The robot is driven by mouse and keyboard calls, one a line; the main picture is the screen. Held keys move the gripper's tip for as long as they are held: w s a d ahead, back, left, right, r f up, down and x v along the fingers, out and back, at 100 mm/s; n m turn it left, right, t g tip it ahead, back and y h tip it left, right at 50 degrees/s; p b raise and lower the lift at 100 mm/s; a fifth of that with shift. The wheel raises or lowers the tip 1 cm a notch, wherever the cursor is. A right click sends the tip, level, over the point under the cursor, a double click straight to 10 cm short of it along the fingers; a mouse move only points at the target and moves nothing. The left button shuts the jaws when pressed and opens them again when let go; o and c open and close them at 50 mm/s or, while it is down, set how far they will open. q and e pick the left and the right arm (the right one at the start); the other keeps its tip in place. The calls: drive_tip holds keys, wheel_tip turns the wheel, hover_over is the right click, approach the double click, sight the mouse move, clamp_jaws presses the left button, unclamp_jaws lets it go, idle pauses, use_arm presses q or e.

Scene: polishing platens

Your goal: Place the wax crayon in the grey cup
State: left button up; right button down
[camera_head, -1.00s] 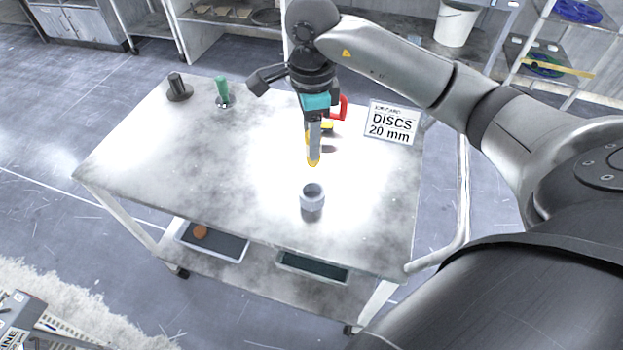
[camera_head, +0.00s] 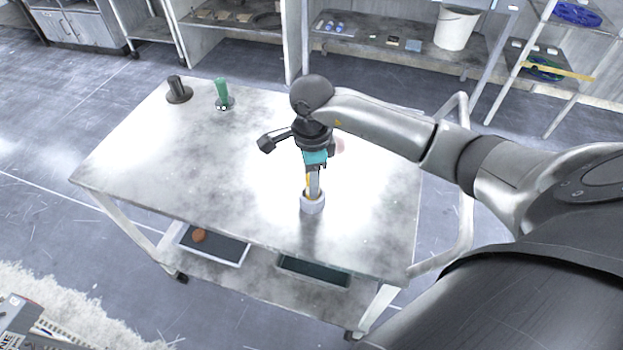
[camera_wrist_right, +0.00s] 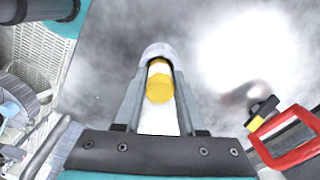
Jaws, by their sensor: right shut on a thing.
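The wax crayon (camera_head: 308,180) is yellow. My right gripper (camera_head: 313,191) is shut on it and points down over the grey cup (camera_head: 312,206). The cup stands upright near the table's front edge. The fingertips and the crayon's lower end are at the cup's mouth; I cannot tell how deep they reach. In the right wrist view the yellow crayon (camera_wrist_right: 159,86) lies between the fingers, with the grey cup's rim (camera_wrist_right: 157,50) around their tips. My left gripper is not in view.
A dark peg on a round base (camera_head: 178,90) and a green-handled stamp (camera_head: 222,93) stand at the table's back left. In the right wrist view a red-framed thing (camera_wrist_right: 290,140) and a yellow-and-black thing (camera_wrist_right: 262,112) are at right. The table's (camera_head: 180,160) left half is mostly clear.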

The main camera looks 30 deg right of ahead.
drive_tip(key=c, duration=0.9)
unclamp_jaws()
drive_tip(key=shift+f, duration=0.15)
drive_tip(key=shift+c, duration=0.2)
drive_tip(key=o, duration=0.4)
drive_tip(key=shift+o, duration=0.2)
wheel_tip(320, 180, up, 12)
drive_tip(key=p, duration=0.1)
drive_tip(key=shift+r, duration=0.2)
